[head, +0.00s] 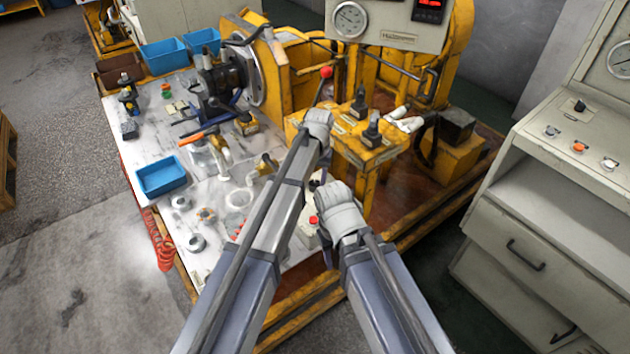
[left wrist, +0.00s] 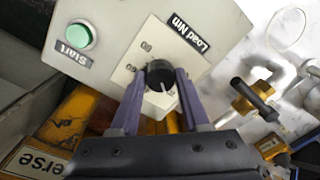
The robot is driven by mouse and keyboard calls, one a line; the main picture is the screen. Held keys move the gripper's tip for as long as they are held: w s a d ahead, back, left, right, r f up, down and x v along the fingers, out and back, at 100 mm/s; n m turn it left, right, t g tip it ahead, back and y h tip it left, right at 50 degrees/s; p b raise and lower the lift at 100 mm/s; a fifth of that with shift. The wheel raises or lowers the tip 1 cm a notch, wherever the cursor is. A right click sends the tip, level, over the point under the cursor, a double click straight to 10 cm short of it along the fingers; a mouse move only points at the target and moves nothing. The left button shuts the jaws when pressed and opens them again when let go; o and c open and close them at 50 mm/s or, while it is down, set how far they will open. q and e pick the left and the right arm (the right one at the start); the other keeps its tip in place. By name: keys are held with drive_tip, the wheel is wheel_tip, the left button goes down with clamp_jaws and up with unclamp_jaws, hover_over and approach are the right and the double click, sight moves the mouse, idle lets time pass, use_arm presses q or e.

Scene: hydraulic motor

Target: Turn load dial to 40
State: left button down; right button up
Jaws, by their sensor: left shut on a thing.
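The black load dial (left wrist: 160,76) is a round knob on a pale panel (left wrist: 110,25) in the left wrist view, beside the "Load Nm" label (left wrist: 190,33). My left gripper (left wrist: 159,88) is shut on the dial, one purple finger on each side. A light mark shows on the knob, but the small scale numbers are too unclear to read its setting. In the head view my left gripper (head: 319,135) reaches to the bench's right side, and the dial is hidden there. My right gripper (head: 338,212) is close by at the lower right; its fingers are mostly hidden.
A green Start button (left wrist: 79,35) is on the same panel. A red button (head: 313,220) lies between my arms. A red-knobbed lever (head: 326,72) and a yellow valve stand (head: 362,150) rise just beyond. Blue bins and fittings crowd the white bench (head: 150,206).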

sight(315, 184)
use_arm(q)
drive_tip(key=m, duration=0.5)
drive_tip(key=shift+m, duration=0.3)
drive_tip(key=m, duration=0.4)
drive_tip(key=shift+m, duration=0.4)
drive_tip(key=shift+c, duration=1.9)
unclamp_jaws()
drive_tip(key=shift+r, duration=0.1)
drive_tip(key=r+p, duration=0.7)
drive_tip(key=p, duration=0.1)
drive_tip(key=shift+s+r, duration=0.25)
drive_tip(key=shift+r, duration=0.1)
